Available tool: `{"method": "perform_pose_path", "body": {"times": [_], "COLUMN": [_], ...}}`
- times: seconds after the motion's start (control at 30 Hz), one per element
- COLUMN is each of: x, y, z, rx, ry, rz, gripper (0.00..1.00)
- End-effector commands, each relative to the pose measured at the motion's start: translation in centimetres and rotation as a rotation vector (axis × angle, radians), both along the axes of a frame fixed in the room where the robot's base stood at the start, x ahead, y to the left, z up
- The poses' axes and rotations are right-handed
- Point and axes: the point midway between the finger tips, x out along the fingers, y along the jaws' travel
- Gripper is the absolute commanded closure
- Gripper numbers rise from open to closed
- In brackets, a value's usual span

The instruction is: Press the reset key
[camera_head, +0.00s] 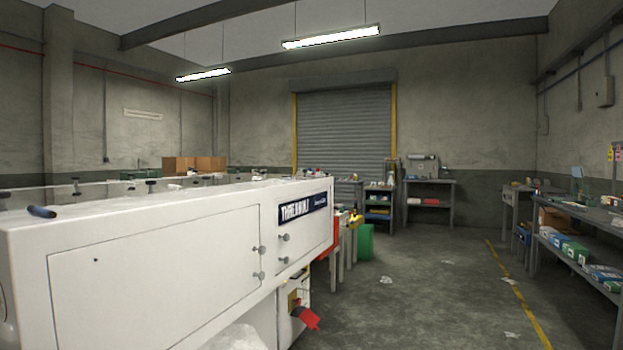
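A large white machine (150,280) fills the lower left, with a closed front panel, several small round knobs (284,237) and a dark blue name plate (302,206). I cannot make out a reset key on it or anywhere else in this view. A dark blue handle-like piece (41,211) lies on its top at the left edge. My gripper is not in view.
Open concrete floor (410,300) lies to the right of the machine, with paper scraps and a yellow line (519,294). A red part (307,317) juts out low by the machine. Shelving (575,250) stands at right; benches (430,184) and a roller shutter (344,130) are behind.

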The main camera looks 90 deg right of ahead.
Motion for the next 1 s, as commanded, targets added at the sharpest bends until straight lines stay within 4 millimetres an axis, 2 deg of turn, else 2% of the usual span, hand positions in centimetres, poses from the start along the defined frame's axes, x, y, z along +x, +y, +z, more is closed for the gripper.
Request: {"method": "perform_pose_path", "body": {"times": [0.03,0.2,0.23,1.0], "x": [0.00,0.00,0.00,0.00], "y": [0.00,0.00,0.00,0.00], "z": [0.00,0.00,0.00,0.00], "rx": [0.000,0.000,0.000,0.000], "ry": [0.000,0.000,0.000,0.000], "rz": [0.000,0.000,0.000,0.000], "gripper": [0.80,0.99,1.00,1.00]}}
